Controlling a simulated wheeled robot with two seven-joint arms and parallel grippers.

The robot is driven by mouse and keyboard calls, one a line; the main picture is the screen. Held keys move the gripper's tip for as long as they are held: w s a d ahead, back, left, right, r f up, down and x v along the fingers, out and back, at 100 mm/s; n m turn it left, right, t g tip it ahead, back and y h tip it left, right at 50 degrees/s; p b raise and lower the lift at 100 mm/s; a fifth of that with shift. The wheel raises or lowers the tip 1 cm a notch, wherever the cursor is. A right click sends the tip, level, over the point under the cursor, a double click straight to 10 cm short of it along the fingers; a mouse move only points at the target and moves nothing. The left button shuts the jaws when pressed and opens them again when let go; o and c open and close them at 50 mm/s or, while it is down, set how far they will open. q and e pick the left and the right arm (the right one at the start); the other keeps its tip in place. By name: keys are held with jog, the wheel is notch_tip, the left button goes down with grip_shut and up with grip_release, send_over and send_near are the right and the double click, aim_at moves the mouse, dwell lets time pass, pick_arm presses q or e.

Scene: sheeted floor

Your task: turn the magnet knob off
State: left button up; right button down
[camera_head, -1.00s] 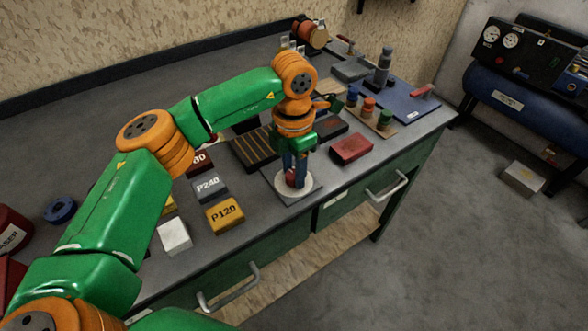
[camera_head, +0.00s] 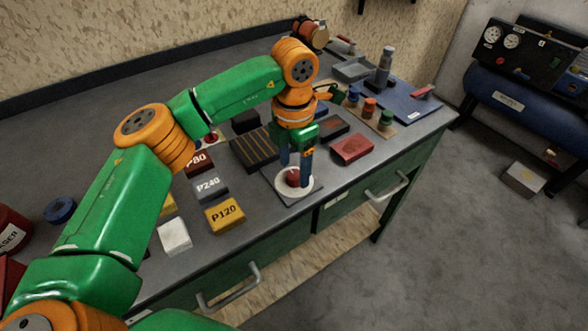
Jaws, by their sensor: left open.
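The magnet knob (camera_head: 293,178) is a red knob on a round white dial (camera_head: 307,190), set on a grey plate (camera_head: 287,198) near the front edge of the bench. My left gripper (camera_head: 295,172) points down over it. Its two dark blue fingers are spread, one behind and left of the knob, one at its right. The right finger hides part of the knob and dial. Whether a finger touches the knob I cannot tell. Any pointer mark on the knob is too small to read. My right gripper is out of view.
Left of the dial lie a ribbed dark block (camera_head: 254,148) and labelled blocks, including the yellow P120 block (camera_head: 225,216). A red block (camera_head: 351,149) lies to the right. Drawer handles (camera_head: 388,187) stick out in front. A blue compressor (camera_head: 523,95) stands apart at right.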

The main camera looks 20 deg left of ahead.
aim_at(294, 174)
pick_arm(q)
notch_tip(294, 174, up, 5)
jog(key=shift+r, duration=0.2)
